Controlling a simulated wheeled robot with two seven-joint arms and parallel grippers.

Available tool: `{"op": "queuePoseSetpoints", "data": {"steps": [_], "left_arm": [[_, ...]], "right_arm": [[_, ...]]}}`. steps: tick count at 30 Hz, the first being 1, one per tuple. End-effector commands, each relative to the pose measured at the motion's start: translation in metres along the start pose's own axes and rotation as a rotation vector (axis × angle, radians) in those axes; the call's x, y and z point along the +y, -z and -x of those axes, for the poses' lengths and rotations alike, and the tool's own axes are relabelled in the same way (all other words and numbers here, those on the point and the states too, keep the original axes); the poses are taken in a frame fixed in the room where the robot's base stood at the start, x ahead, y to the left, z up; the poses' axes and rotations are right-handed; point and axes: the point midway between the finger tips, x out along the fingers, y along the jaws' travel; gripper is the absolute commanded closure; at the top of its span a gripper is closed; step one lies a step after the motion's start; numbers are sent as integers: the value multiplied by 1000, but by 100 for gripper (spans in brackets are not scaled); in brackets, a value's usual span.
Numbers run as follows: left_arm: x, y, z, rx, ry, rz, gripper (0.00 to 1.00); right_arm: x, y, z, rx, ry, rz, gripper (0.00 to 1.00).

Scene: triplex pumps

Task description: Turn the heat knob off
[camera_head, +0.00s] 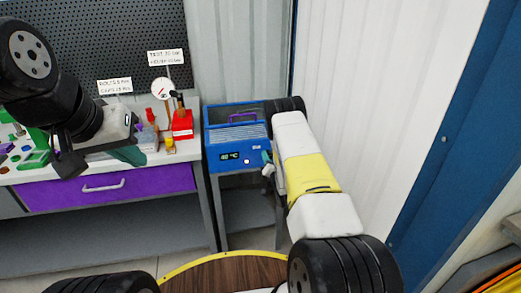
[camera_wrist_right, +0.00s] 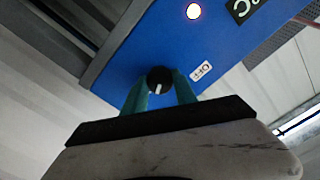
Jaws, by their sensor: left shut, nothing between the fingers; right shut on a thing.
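The blue heater box (camera_head: 238,138) stands on a small grey stand in the head view. Its front has a lit display (camera_head: 230,156) and a small glowing light (camera_head: 247,161). In the right wrist view the black heat knob (camera_wrist_right: 159,77) sits on the blue panel, its white mark pointing down in the picture. An OFF label (camera_wrist_right: 201,72) is to the right of the knob. My right gripper (camera_wrist_right: 160,90) has its green fingers shut on both sides of the knob; in the head view (camera_head: 267,160) the arm partly hides this. My left gripper (camera_head: 128,155) is shut and empty above the workbench.
The workbench (camera_head: 60,188) with a purple drawer (camera_head: 105,187) is left of the heater. A white wall is close on the right. A round wooden tabletop (camera_head: 225,273) is in front.

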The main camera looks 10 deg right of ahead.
Motion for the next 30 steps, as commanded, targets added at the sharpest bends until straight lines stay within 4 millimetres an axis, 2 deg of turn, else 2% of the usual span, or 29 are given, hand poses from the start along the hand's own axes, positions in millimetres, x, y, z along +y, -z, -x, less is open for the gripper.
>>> {"op": "queuePoseSetpoints", "data": {"steps": [30], "left_arm": [[0, 0, 0, 0, 0, 0, 100]], "right_arm": [[0, -1, 0, -2, 1, 966, 100]]}}
